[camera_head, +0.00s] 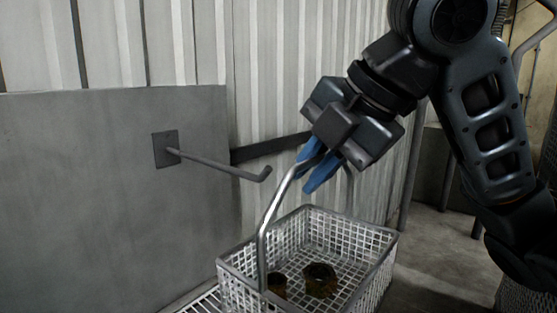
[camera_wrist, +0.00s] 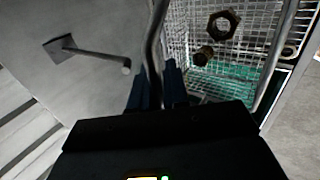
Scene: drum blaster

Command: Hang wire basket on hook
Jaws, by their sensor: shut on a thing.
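The white wire basket (camera_head: 375,262) has a tall metal handle (camera_head: 270,222) and holds two rusty parts. My gripper (camera_head: 317,170) has blue fingers and is shut on the top of the handle. The hook (camera_head: 222,166) is a grey rod with an upturned tip on a square wall plate, left of my gripper and apart from the handle. In the wrist view the hook (camera_wrist: 98,57) is at the left, the handle (camera_wrist: 152,55) runs between the blue fingers (camera_wrist: 158,88), and the basket (camera_wrist: 255,50) is at the right. The basket's underside is hidden.
A grey panel (camera_head: 110,225) on the left bears the hook plate. A corrugated wall (camera_head: 275,80) stands behind. A white grate (camera_head: 205,303) lies at the basket's lower left. Rusty parts (camera_head: 320,280) lie inside the basket. Open floor (camera_head: 430,235) shows at the right.

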